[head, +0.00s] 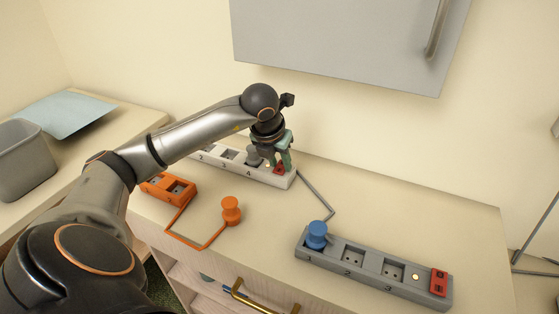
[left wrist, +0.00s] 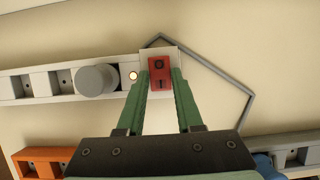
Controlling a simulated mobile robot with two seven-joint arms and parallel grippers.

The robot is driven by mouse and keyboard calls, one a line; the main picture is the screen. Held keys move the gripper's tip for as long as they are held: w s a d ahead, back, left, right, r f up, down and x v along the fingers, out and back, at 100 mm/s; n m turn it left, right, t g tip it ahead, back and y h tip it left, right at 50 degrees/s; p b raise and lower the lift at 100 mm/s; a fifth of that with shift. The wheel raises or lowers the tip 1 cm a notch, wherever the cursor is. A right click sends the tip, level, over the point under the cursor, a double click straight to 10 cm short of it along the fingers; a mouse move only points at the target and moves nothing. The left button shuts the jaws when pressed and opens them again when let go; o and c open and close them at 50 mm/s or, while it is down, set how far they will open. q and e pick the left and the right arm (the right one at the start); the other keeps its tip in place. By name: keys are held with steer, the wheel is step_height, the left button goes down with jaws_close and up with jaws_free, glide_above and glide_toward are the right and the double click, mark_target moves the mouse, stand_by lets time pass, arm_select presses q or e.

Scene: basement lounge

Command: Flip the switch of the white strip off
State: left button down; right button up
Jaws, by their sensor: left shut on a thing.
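The white strip (head: 220,163) lies along the back of the counter top, and its right end shows in the left wrist view (left wrist: 50,85). Its red rocker switch (left wrist: 160,73) sits at that end, beside a small pale yellow light (left wrist: 132,76) that looks lit. A round grey plug (left wrist: 97,80) stands in the socket nearest the light. My left gripper (head: 279,163) points down over the strip's end. Its green fingers (left wrist: 162,85) are closed against the two sides of the red switch. In the head view they partly hide the switch (head: 279,169). My right gripper is out of view.
A grey strip (head: 370,268) with a blue plug (head: 317,235) and a red switch (head: 438,282) lies at the front right. An orange strip (head: 168,187) and orange plug (head: 231,210) lie left of centre. A grey cabinet (head: 345,40) hangs above.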

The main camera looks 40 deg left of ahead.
arm_select(q)
steer(key=p, duration=0.2)
steer(key=r+g+p, duration=0.1)
steer(key=shift+w+a+g+h+p, duration=0.1)
steer(key=shift+w+g+h+p, duration=0.15)
steer(key=shift+g+h+p, duration=0.1)
steer(key=shift+w+f+g+p, duration=0.2)
steer(key=shift+g+p, duration=0.15)
steer(key=shift+p, duration=0.3)
steer(key=shift+f, duration=0.15)
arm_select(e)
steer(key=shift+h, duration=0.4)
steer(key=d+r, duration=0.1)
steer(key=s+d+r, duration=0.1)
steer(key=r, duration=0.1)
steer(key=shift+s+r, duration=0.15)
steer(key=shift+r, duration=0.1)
arm_select(q)
steer(key=c, duration=0.6)
jaws_free()
steer(key=shift+o, duration=0.2)
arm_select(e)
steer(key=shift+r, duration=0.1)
arm_select(q)
steer(key=shift+f, duration=0.1)
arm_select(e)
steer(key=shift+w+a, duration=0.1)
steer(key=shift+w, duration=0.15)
